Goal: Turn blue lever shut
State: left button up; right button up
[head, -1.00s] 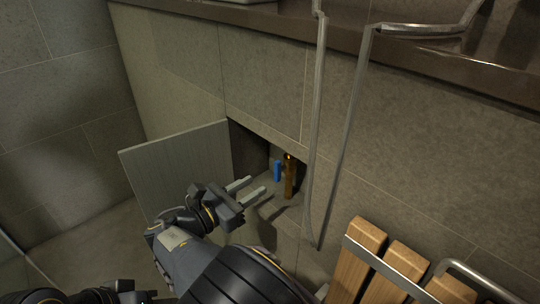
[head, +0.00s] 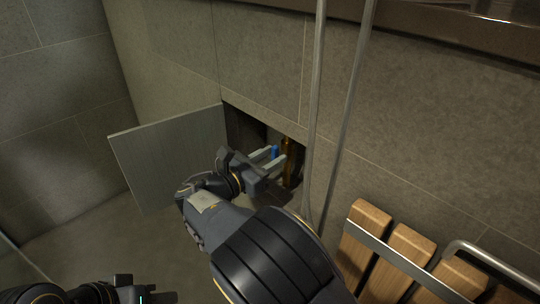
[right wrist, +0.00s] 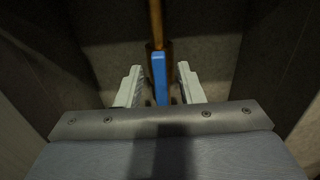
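The blue lever (head: 274,152) is inside the wall recess, beside a brass pipe (head: 288,148). In the right wrist view the blue lever (right wrist: 159,76) stands lengthwise between the fingers, in front of the brass pipe (right wrist: 156,25). My right gripper (head: 276,158) is open at the recess opening, its two pale fingers pointing in. In the right wrist view the fingers of my right gripper (right wrist: 160,84) lie on either side of the lever, with visible gaps. Contact is not visible. My left gripper (head: 145,296) is at the bottom left edge, partly cut off, away from the recess.
An open grey door (head: 165,155) stands to the left of the recess. Vertical metal bars (head: 340,110) run close to its right. A wooden slatted seat (head: 400,255) with a metal rail is at the lower right. The floor at left is clear.

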grip_shut()
